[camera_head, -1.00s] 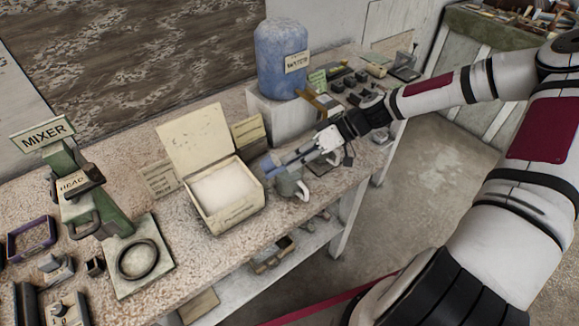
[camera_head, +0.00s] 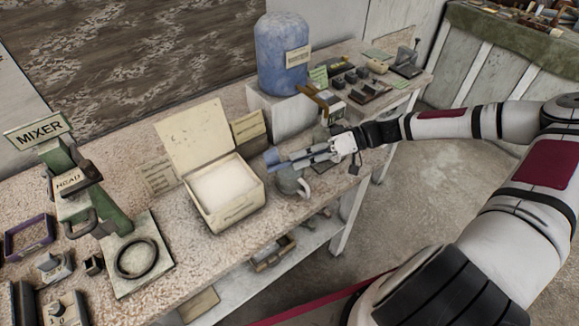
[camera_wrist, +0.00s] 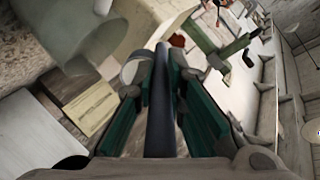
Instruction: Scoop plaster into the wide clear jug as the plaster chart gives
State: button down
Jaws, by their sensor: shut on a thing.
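My gripper (camera_head: 300,160) is shut on a scoop by its dark, rod-like handle (camera_wrist: 160,105), which runs between the fingers in the wrist view. The scoop's bluish end (camera_head: 271,157) is raised beside the open plaster box (camera_head: 241,207), to its right. White plaster (camera_head: 222,186) fills much of the box. A greyish see-through jug (camera_head: 288,185) with a pale handle stands on the bench just below my gripper, partly hidden by it. I cannot tell whether the scoop carries plaster. Cards (camera_head: 248,129) stand behind the box; their writing is too small to read.
A green mixer (camera_head: 100,205) and a plate with a black ring (camera_head: 136,258) are at the left. A large blue container (camera_head: 283,60) stands on a white block behind my gripper. Small tools lie at the bench's far right. Bench edge runs below the jug.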

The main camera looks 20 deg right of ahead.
jog(key=shift+d+f+y+b, duration=0.25)
jog(key=shift+f+y+b, duration=0.1)
jog(key=shift+y, duration=0.35)
jog(key=shift+r, duration=0.15)
jog(key=shift+s+a+r+h+p, duration=0.15)
jog(key=shift+a+r+h+p, duration=0.3)
jog(key=shift+h+p, duration=0.55)
jog(key=h+p, duration=0.1)
jog(key=r+p, duration=0.1)
jog(key=shift+a+r+g+h+p, duration=0.2)
jog(key=shift+a+g+h+p, duration=0.15)
jog(key=shift+g+h, duration=0.05)
jog(key=shift+w+a+r+h+p, duration=0.15)
jog(key=shift+w+h+p, duration=0.15)
jog(key=shift+h, duration=0.2)
